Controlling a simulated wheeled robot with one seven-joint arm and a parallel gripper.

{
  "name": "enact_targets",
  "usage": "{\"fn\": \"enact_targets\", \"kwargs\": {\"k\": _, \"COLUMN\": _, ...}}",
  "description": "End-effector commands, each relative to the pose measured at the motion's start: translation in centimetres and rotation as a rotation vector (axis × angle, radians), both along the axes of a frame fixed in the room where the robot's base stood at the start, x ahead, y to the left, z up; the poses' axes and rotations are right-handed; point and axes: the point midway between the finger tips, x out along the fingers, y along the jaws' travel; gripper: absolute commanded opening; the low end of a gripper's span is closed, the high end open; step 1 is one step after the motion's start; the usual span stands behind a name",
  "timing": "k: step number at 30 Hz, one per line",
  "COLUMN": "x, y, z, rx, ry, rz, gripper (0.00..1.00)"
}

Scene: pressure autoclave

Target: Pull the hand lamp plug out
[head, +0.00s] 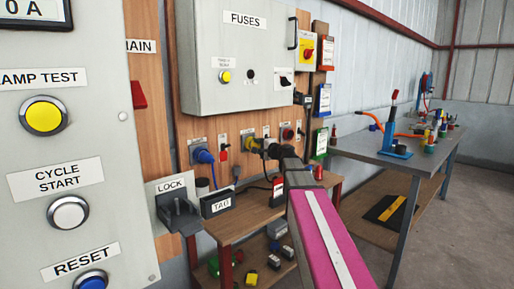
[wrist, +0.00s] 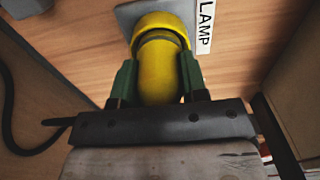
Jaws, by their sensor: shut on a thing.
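The hand lamp plug is yellow and round. In the wrist view the plug (wrist: 160,70) sits against a grey socket plate (wrist: 126,14) on a wooden panel, beside a label reading LAMP (wrist: 205,24). My gripper (wrist: 158,88) has its green fingers on both sides of the plug and is shut on it. In the head view the yellow plug (head: 253,146) shows at the wooden board, partly hidden behind my dark gripper (head: 268,150). I cannot tell how deep the plug sits in the socket.
A blue plug (head: 204,156) is to the left on the same board. A grey fuse box (head: 238,60) hangs above. A wooden bench (head: 240,222) with a TAG box (head: 217,203) is below. A grey worktable (head: 375,150) stands at the right, with open floor in front.

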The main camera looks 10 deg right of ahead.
Motion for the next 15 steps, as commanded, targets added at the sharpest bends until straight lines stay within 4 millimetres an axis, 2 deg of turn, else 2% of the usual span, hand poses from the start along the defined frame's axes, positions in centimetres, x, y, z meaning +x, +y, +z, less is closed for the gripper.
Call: {"fn": "enact_targets", "kwargs": {"k": 15, "x": -0.34, "y": -0.19, "z": -0.01, "rx": 0.000, "ry": 0.000, "rz": 0.000, "gripper": 0.02}}
